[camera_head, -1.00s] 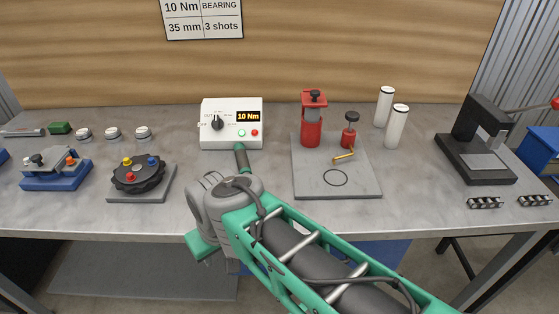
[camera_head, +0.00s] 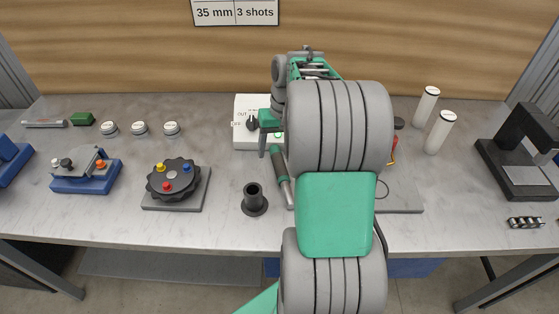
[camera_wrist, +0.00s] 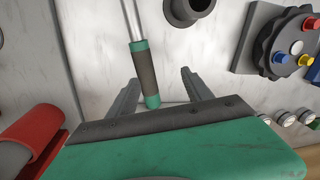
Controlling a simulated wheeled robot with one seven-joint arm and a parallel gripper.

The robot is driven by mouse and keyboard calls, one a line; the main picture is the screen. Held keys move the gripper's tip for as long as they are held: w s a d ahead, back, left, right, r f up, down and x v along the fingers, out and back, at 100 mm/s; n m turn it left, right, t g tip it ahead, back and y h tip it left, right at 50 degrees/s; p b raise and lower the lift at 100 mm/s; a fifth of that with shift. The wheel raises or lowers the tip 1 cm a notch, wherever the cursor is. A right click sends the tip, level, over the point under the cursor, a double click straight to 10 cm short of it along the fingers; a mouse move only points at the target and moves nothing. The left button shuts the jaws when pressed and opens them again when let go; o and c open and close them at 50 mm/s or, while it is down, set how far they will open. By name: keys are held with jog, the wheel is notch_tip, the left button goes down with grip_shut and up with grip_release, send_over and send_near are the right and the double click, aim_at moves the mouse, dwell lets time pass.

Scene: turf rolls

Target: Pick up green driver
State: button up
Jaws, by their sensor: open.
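The green driver (camera_head: 281,165) has a dark grip with green bands and a silver shaft. It lies on the bench in front of the white box in the head view, partly hidden by my arm. In the wrist view the driver (camera_wrist: 146,72) points toward the top, its green butt end near the opening of my gripper (camera_wrist: 160,77). The fingers are apart with nothing held, and the grip shows nearer the left finger. In the head view my gripper (camera_head: 270,148) is beside the white box, above the driver's grip end; the height gap is unclear.
The white box (camera_head: 243,137) with a dial stands behind the driver. A black flanged cup (camera_head: 254,201) stands just left of its shaft. A black knobbed wheel (camera_head: 173,178) is farther left. A red thing (camera_wrist: 35,138) is at lower left in the wrist view.

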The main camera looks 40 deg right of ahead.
aim_at(280, 162)
jog(key=shift+m, duration=0.3)
jog(key=d+f, duration=0.1)
jog(key=f, duration=0.1)
jog(key=f+p, duration=0.1)
jog(key=f, duration=0.2)
jog(key=w+d+f+p, duration=0.1)
jog(key=f, duration=0.2)
jog(key=shift+d+f, duration=0.1)
jog(key=shift+d, duration=0.25)
jog(key=shift+s, duration=0.1)
jog(key=shift+c, duration=0.5)
grip_shut()
